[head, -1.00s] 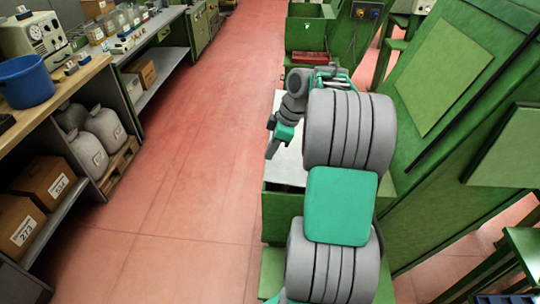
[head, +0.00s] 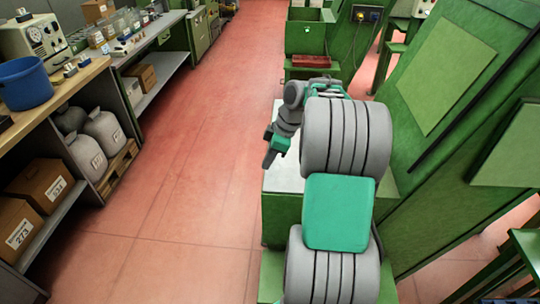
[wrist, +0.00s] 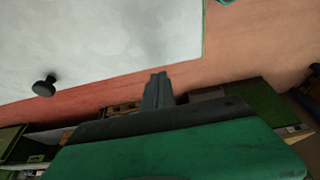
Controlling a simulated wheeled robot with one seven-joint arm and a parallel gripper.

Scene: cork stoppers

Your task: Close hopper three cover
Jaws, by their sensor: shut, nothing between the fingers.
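A pale grey-white cover (head: 284,178) lies over a green hopper box (head: 281,218) in the head view, partly hidden behind my arm. No dark gap shows between its front edge and the box. No number is readable on it. In the wrist view the cover (wrist: 100,40) fills the upper left and carries a black knob (wrist: 44,86). My gripper (head: 268,161) is shut and empty at the cover's left side. Its closed fingers (wrist: 158,88) show just off the cover's edge in the wrist view; I cannot tell whether they touch it.
Another green hopper (head: 308,38) stands open farther back, with a red object (head: 311,61) in front. A big sloping green machine (head: 440,110) closes off the right. A workbench with a blue bucket (head: 25,84) lines the left. The red floor aisle (head: 180,170) between is clear.

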